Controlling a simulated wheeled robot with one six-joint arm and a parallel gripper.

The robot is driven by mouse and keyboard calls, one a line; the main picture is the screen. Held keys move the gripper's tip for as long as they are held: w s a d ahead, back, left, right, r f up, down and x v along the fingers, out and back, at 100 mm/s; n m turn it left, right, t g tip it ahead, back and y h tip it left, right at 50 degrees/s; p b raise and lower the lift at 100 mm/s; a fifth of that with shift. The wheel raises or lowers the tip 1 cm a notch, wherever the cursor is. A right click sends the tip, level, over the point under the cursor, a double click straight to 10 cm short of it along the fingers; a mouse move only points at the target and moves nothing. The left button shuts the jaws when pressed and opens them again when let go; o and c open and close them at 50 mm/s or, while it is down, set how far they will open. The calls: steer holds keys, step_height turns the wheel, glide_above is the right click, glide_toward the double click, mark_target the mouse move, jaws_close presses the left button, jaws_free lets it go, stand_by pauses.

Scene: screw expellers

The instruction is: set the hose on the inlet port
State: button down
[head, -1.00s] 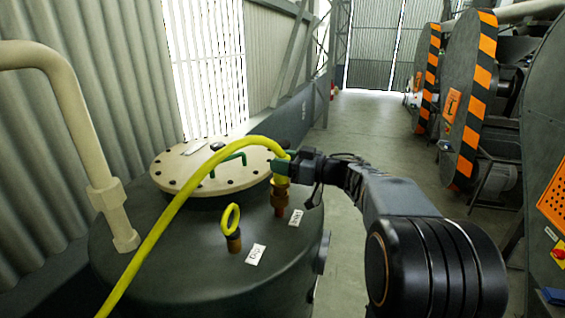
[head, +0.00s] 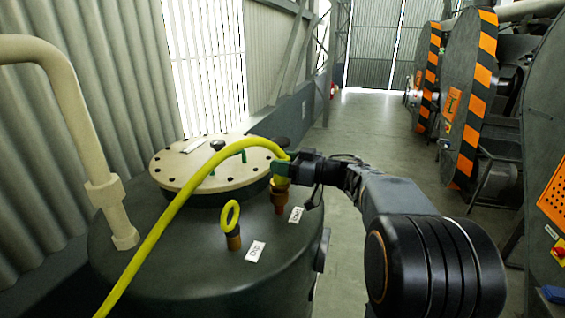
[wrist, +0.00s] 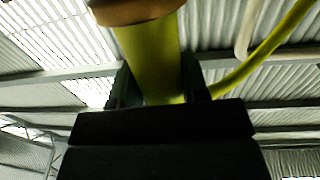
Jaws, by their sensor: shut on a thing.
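The yellow hose (head: 173,205) arcs up from the lower left in the head view. My gripper (head: 284,167) is shut on the hose near its end, which points down. In the wrist view the hose (wrist: 152,55) runs between the fingers of my gripper (wrist: 160,92), with a brass-coloured end (wrist: 135,10) at the top edge. The hose end is directly over a brass port (head: 279,203) on the dark tank, beside a small white label (head: 296,215). I cannot tell whether the hose end touches or sits on the port.
A bolted cream lid (head: 185,178) lies behind. A cream pipe (head: 85,140) stands left. Striped machine discs (head: 470,100) are at right; the floor between is clear.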

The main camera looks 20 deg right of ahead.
steer(key=shift+f+b, duration=0.3)
steer(key=shift+f, duration=0.25)
steer(key=c, duration=0.9)
jaws_free()
steer(key=p+v, duration=0.1)
steer(key=v, duration=1)
